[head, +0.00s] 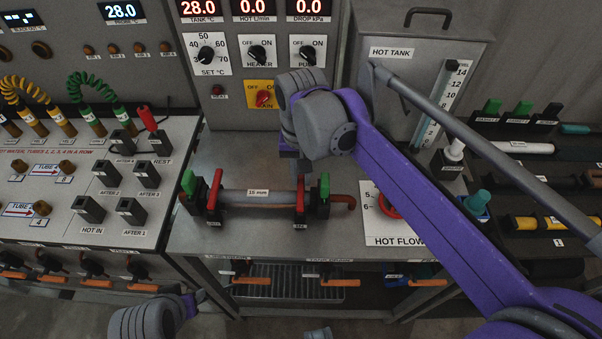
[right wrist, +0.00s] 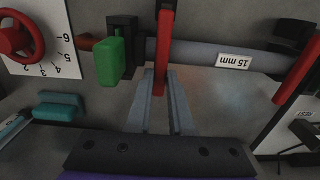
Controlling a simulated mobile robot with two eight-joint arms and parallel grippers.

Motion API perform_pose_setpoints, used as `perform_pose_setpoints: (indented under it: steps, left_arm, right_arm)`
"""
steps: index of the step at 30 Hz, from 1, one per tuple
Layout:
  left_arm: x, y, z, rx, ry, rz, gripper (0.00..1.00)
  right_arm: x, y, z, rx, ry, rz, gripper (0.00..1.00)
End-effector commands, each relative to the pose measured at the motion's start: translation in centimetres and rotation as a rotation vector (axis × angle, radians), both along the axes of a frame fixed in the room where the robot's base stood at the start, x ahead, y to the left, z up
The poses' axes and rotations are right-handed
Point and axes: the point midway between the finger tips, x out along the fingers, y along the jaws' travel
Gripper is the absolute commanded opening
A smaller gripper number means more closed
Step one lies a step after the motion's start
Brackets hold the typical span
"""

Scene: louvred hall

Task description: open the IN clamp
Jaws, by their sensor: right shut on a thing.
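A grey pipe labelled 15 mm (head: 258,197) lies between two black clamps with red levers. The right-hand red lever (head: 300,196) stands across the pipe's right end; the left-hand red lever (head: 214,190) is at its left end. The small labels below both are too small to read, so I cannot tell which is IN. My right gripper (head: 302,176) comes down from above at the right-hand lever. In the right wrist view, its fingers (right wrist: 161,88) are shut on that red lever (right wrist: 163,50). My left gripper (head: 192,302) is low at the bottom left, its fingers unclear.
Green handles (head: 324,186) stand beside the clamps. A red hot flow valve wheel (head: 389,205) is to the right. The hot tank (head: 420,60) stands behind, and a panel with black sockets (head: 90,209) is at left. Bare metal bench lies in front of the pipe.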

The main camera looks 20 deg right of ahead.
Motion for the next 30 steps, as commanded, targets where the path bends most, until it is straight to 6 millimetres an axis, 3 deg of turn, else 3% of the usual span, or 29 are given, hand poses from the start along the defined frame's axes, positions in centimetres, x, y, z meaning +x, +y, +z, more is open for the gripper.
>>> perform_pose_setpoints:
  steps: [17, 30]
  left_arm:
    - [0.1, 0.0, 0.7, 0.000, -0.002, 0.000, 0.50]
    - [0.7, 0.0, 4.3, 0.000, -0.016, 0.000, 0.50]
  right_arm:
    - [-0.3, 0.1, 0.6, -0.015, -0.054, 0.002, 0.00]
    - [-2.4, 0.8, 2.9, -0.107, -0.383, 0.007, 0.00]
